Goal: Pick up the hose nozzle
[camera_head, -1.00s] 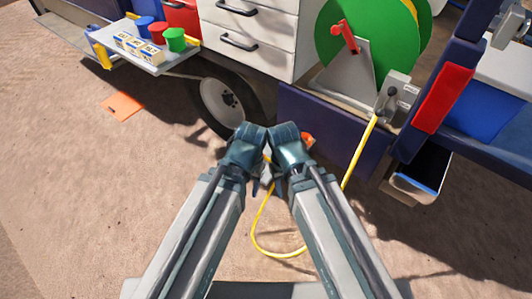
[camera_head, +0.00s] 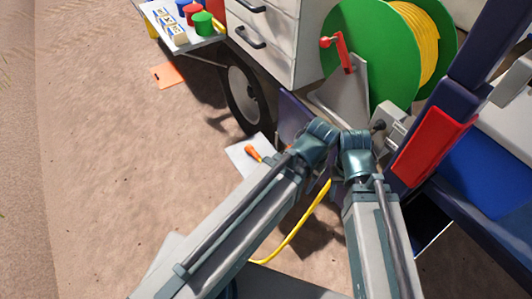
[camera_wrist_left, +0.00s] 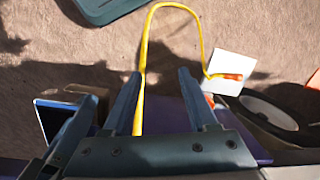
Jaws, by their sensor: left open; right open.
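The hose nozzle (camera_head: 253,154) is orange and lies on a flat white square (camera_head: 240,162) on the ground, just left of my arms in the head view. In the left wrist view the nozzle (camera_wrist_left: 228,76) lies right of my left gripper (camera_wrist_left: 160,76), apart from it, at the end of the yellow hose (camera_wrist_left: 150,35). The left jaws are open, with nothing held; a stretch of hose shows beyond and between them. My right gripper (camera_head: 335,172) is open, near the hose (camera_head: 300,230); its fingers are mostly hidden by my arms.
A trailer with white drawers (camera_head: 270,40), a black wheel (camera_head: 246,95) and a green hose reel (camera_head: 365,50) stands beyond the arms. A red panel (camera_head: 432,145) and blue frame are on the right. An orange sheet (camera_head: 167,74) lies at left. Bare ground is clear at left.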

